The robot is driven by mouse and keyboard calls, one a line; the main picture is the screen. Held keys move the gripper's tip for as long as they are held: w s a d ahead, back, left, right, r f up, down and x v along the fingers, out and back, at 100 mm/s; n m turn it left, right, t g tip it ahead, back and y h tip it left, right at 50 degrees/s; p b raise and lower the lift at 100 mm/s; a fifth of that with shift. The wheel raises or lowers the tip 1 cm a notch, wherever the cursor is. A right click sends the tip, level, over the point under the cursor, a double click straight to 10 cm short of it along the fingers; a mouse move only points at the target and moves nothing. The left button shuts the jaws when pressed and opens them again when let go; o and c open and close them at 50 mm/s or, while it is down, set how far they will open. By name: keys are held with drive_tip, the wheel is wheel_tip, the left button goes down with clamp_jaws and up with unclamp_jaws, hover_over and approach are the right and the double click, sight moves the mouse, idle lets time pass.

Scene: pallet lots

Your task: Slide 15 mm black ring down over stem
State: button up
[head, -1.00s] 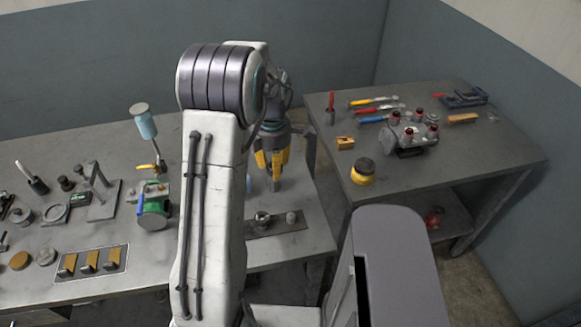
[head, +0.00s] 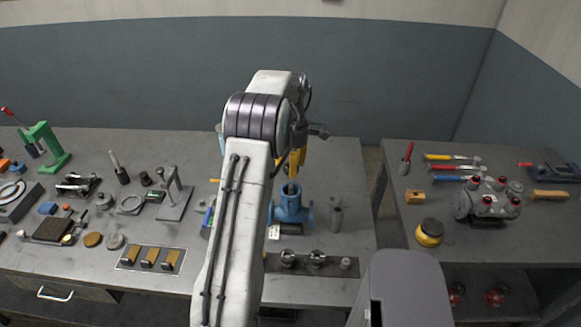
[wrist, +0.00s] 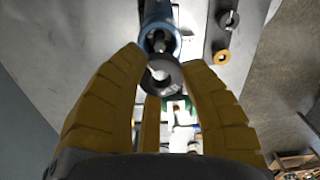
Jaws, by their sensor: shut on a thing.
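My gripper (wrist: 160,95) has yellow fingers closed around a dark ring (wrist: 162,75), with a lighter spot showing in its hole. The ring is hidden in the head view, where part of my gripper (head: 293,160) shows behind my arm. A blue valve body (head: 290,208) stands on the bench just below the gripper. In the wrist view the blue body (wrist: 147,20) has an open round mouth. A thin stem (wrist: 160,44) seems to stand inside it. The ring appears just beside the mouth in that view; its height above the stem is unclear.
A dark strip (head: 330,266) with small round parts lies along the bench's front edge. A grey cylinder (head: 336,220) stands right of the valve body. A press stand (head: 174,196) and several small parts fill the left. A second table (head: 465,245) holds tools at right.

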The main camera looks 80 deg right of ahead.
drive_tip(key=shift+f, duration=0.1)
idle(0.3)
drive_tip(key=shift+f+b, duration=1.05)
drive_tip(key=shift+f, duration=1.2)
drive_tip(key=shift+p, duration=0.7)
idle(0.4)
drive_tip(key=shift+f+b, duration=0.95)
drive_tip(key=shift+f, duration=0.35)
idle(0.4)
drive_tip(key=o, duration=1.5)
drive_tip(key=shift+c, duration=0.2)
